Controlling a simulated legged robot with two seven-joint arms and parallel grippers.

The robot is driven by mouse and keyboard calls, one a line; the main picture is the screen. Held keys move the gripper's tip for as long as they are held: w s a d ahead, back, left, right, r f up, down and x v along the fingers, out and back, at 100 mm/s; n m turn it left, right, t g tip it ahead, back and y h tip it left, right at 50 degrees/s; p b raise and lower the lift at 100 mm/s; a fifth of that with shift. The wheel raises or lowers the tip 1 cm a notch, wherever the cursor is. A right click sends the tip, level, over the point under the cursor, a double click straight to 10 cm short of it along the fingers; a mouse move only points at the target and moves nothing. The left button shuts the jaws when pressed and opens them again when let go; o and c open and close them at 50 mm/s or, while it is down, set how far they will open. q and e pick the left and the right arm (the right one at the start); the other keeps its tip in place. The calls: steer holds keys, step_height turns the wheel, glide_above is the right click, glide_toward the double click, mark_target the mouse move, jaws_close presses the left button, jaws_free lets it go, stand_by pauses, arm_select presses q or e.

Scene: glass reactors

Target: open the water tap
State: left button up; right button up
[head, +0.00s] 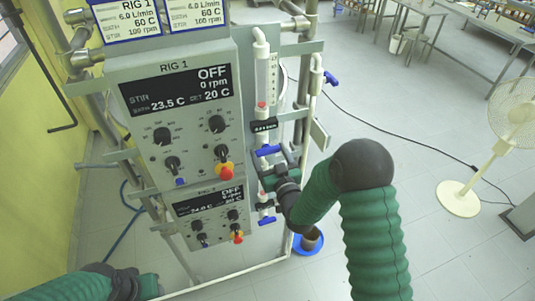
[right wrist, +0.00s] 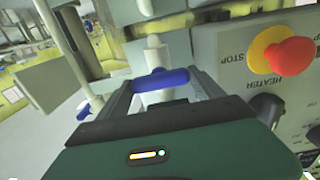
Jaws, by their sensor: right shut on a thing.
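My right gripper (head: 268,181) is at the pipework just right of the RIG 1 panel. In the right wrist view a blue tap handle (right wrist: 161,79) lies crosswise between its fingers, which are shut on the handle's ends. White tap body shows above and below it. In the head view one blue handle (head: 268,150) shows just above the gripper, below the small flow display (head: 264,126). Another blue handle (head: 266,204) shows below. I cannot tell from the head view which is held. Only part of my left arm shows, at the bottom left; its gripper is out of view.
The RIG 1 panel (head: 178,118) reads OFF and has a red and yellow stop button (head: 224,172). A flow tube (head: 268,78) stands beside it. A second panel (head: 208,214) is below. A fan (head: 458,198) stands right; open floor lies between.

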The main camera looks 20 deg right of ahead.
steer(key=shift+s+d+f, duration=0.1)
steer(key=shift+d+f, duration=0.05)
steer(key=shift+f, duration=0.15)
arm_select(q)
steer(key=s+b+x, duration=0.2)
steer(key=b+x, duration=0.6)
steer(key=s+f+b+x, duration=0.1)
steer(key=b+x, duration=0.8)
steer(key=shift+s+d, duration=0.3)
steer(key=shift+s, duration=0.2)
arm_select(e)
steer(key=n, duration=1.6)
steer(key=shift+a+f+n, duration=0.2)
steer(key=shift+a+n, duration=0.05)
steer(key=shift+n, duration=0.15)
arm_select(q)
steer(key=shift+b, duration=0.3)
arm_select(e)
steer(key=o, duration=1.1)
steer(key=shift+o, duration=1.3)
steer(key=shift+r, duration=0.2)
